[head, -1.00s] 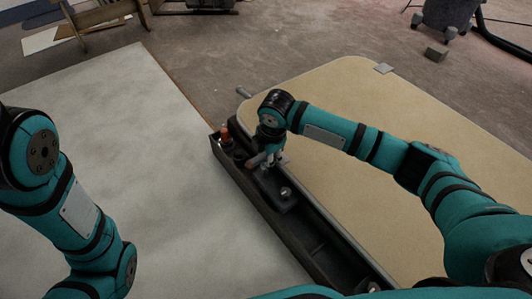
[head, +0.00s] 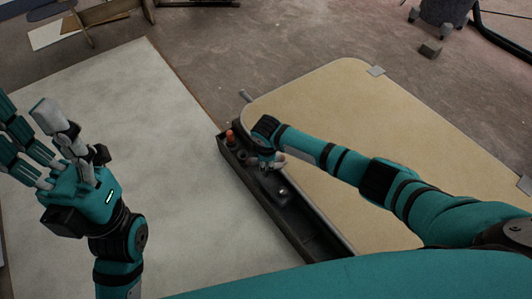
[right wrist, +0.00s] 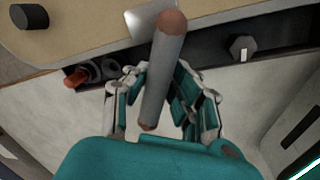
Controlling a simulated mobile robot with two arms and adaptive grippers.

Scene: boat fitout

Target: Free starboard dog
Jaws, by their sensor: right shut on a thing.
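My right gripper (head: 268,162) is low over the long dark tray (head: 300,228) beside the tan panel (head: 345,120). In the right wrist view its fingers (right wrist: 160,100) are shut on a grey cylinder (right wrist: 163,70) with reddish-brown ends. The cylinder's grip and any handle are partly hidden by the hand. My left gripper (head: 48,130) is raised at the left, fingers spread and empty. I cannot tell which thing is the starboard dog.
The tray also holds an orange-red topped item (head: 230,135) and a dark hexagonal piece (right wrist: 243,46). A grey rod (head: 245,96) sticks out by the panel's far left corner. The pale surface (head: 130,150) to the left is clear.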

